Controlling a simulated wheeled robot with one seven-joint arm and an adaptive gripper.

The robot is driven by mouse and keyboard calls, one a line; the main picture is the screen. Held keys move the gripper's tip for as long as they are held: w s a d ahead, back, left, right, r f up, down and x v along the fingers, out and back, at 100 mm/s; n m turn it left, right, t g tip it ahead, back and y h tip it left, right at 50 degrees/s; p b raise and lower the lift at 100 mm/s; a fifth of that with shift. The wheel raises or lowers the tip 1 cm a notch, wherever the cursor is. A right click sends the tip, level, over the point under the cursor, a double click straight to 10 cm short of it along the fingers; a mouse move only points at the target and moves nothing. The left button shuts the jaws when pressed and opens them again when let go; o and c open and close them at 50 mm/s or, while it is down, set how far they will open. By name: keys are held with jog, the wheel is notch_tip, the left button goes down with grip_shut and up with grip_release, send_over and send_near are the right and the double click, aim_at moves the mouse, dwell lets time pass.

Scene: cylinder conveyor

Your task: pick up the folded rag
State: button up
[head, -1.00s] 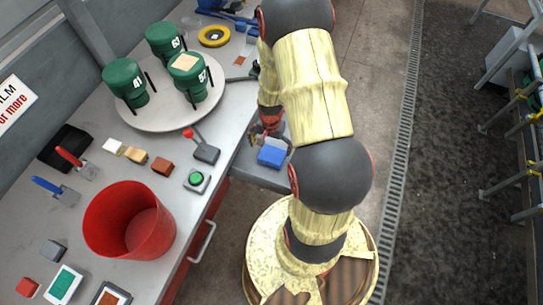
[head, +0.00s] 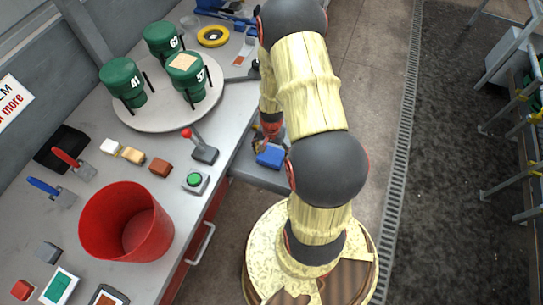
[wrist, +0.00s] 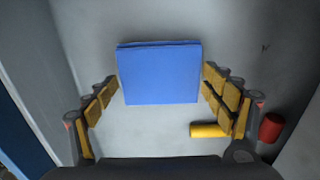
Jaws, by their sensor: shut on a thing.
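The folded rag (head: 270,156) is a flat blue rectangle. It shows in the head view beside the bench, just below my gripper (head: 262,145). In the wrist view the rag (wrist: 160,75) lies between the fingertips of my gripper (wrist: 160,90), with a finger against each side edge. The gripper is shut on the rag. I cannot tell whether the rag still touches the grey surface (wrist: 150,135) under it. My arm hides part of the gripper in the head view.
In the wrist view a yellow cylinder (wrist: 208,130) and a red cylinder (wrist: 271,128) lie at the right. The bench holds a red bin (head: 105,235), a round plate (head: 150,120) with green containers, a lever (head: 203,151) and a green button (head: 194,180). Open floor lies right of my arm.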

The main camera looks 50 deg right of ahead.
aim_at(272, 155)
jog(key=c, duration=0.4)
notch_tip(272, 155, up, 10)
jog(key=p, duration=0.2)
jog(key=shift+p, duration=0.3)
jog(key=o, duration=0.6)
jog(key=c, duration=0.6)
